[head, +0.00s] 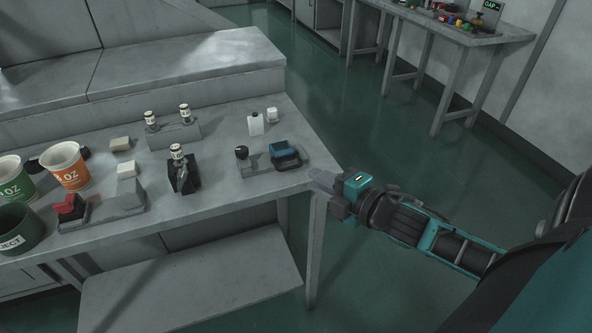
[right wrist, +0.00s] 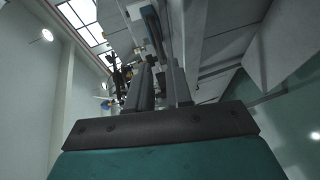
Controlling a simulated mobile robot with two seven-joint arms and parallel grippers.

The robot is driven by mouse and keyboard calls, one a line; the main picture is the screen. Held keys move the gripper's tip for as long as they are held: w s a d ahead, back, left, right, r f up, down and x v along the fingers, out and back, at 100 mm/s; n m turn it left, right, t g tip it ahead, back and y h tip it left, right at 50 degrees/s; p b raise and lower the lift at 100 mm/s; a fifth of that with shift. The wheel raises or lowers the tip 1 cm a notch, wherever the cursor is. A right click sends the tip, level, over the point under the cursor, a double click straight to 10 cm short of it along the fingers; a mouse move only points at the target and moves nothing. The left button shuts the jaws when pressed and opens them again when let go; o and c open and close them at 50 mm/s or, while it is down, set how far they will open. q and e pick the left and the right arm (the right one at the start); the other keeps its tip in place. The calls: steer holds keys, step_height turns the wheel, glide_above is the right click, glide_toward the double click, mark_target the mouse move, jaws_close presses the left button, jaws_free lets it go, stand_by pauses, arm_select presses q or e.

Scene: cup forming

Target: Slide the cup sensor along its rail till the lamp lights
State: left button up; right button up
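A blue block with a dark loop-shaped part (head: 285,153), which looks like the cup sensor, sits on a low grey base (head: 262,165) near the table's right corner. A small dark round part (head: 241,152) stands at the base's left end. I cannot tell which part is the lamp or whether it is lit. My right gripper (head: 318,182) is just off the table's right corner, right of and below the sensor, touching nothing visible. In the right wrist view its two fingers (right wrist: 157,85) are apart with nothing between them. A blue edge (right wrist: 152,22) shows beyond them. My left gripper is out of view.
A white bottle-like piece (head: 255,124) and a small white block (head: 272,114) stand behind the base. A black fixture (head: 184,178) with a labelled roll stands to its left. Further left are cups (head: 68,168) and a red button (head: 68,205).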

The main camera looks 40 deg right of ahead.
mark_target(296, 180)
steer(key=x, duration=0.7)
steer(key=shift+w+f, duration=0.1)
steer(key=shift+w, duration=0.1)
steer(key=shift+c, duration=0.5)
jaws_close()
stand_by(0.8)
